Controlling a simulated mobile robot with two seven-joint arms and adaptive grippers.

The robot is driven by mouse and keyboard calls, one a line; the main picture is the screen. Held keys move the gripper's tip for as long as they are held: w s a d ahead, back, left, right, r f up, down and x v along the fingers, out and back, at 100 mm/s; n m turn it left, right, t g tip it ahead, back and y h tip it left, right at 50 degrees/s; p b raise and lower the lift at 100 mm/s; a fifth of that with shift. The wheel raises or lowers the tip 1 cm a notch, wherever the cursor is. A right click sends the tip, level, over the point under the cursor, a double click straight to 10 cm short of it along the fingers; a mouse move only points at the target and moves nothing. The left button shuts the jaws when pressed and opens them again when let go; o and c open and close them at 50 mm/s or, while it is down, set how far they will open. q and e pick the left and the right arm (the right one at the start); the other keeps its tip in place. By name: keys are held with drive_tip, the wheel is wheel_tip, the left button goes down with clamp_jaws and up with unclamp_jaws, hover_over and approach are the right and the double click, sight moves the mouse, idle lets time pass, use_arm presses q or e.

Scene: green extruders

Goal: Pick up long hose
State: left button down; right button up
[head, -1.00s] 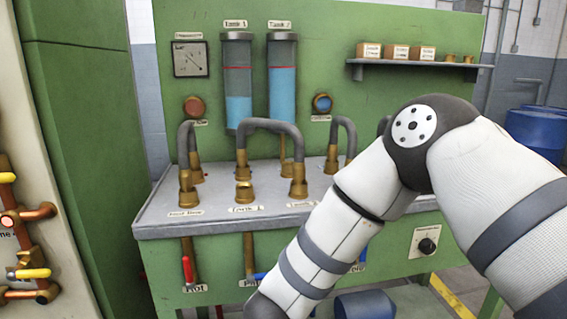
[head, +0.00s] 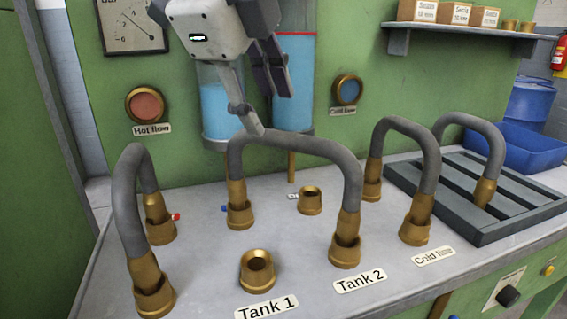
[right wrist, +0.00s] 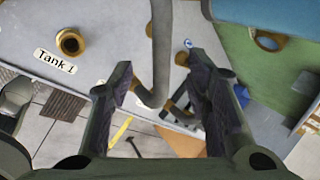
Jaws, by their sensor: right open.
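The long hose (head: 300,148) is a grey arch with brass ends, standing in the middle of the bench. Its right end is in the brass socket behind the Tank 2 label (head: 360,280), and its left end is in a socket farther back. My right gripper (head: 267,110) comes down from above, open, with one fingertip overlapping the top of this hose; I cannot tell whether they touch. In the right wrist view a grey hose (right wrist: 161,50) runs between the open fingers of the right gripper (right wrist: 160,78). My left gripper is not in view.
Shorter hoses stand at the left (head: 126,200) and at the right (head: 410,130). Another hose (head: 475,125) is over a dark slatted tray (head: 425,178). Empty sockets are at Tank 1 (head: 257,272) and behind it (head: 310,200). Tanks (head: 215,105) stand behind the hoses.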

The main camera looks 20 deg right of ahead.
sight(278, 135)
drive_tip(key=x, duration=0.9)
drive_tip(key=shift+w, duration=0.1)
clamp_jaws()
